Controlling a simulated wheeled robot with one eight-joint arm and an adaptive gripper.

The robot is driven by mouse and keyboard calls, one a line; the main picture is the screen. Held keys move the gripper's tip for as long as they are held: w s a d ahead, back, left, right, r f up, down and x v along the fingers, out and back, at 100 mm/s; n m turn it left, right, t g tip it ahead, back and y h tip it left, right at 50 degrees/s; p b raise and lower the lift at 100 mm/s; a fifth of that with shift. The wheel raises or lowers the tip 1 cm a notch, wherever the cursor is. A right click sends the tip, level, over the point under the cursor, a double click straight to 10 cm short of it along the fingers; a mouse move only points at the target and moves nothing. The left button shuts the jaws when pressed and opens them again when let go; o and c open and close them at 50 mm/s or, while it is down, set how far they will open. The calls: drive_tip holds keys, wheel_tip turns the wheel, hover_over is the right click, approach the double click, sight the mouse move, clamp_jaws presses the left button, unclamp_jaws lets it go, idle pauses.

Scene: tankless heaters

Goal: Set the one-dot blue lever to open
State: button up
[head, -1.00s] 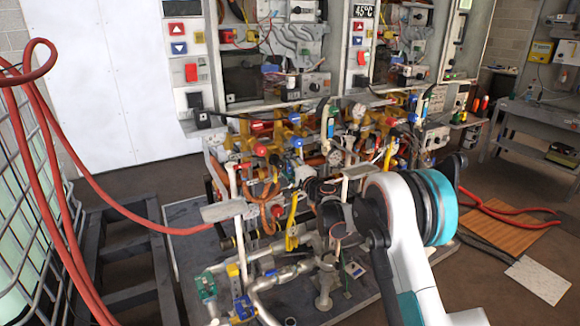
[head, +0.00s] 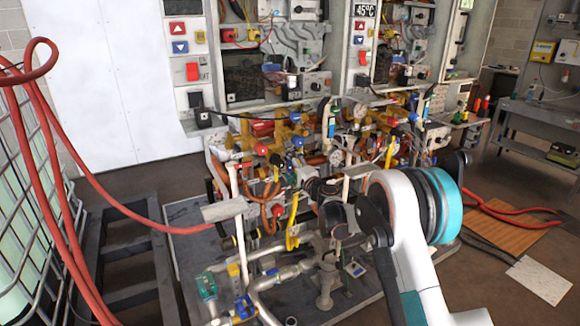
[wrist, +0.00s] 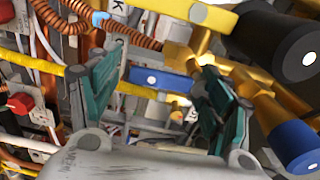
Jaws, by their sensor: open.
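A flat blue lever (wrist: 160,80) with one white dot shows in the wrist view, lying across the gap between my fingers. My gripper (wrist: 163,84) is open, with one teal finger left of the lever and the other right of it. I cannot tell whether either finger touches the lever. In the head view my arm reaches into the pipework from the lower right, and its dark links hide part of it. I cannot tell there which of the small blue parts is this lever.
A black cylinder (wrist: 275,45), a blue-capped part (wrist: 298,147) and brass pipes crowd the right of the wrist view. A yellow bar (wrist: 185,12) crosses above. A red knob (wrist: 21,102) is at left. Red hoses (head: 45,180) hang left in the head view.

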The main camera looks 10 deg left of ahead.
drive_tip(key=v, duration=1.1)
drive_tip(key=shift+s, duration=0.15)
drive_tip(key=shift+d, duration=0.15)
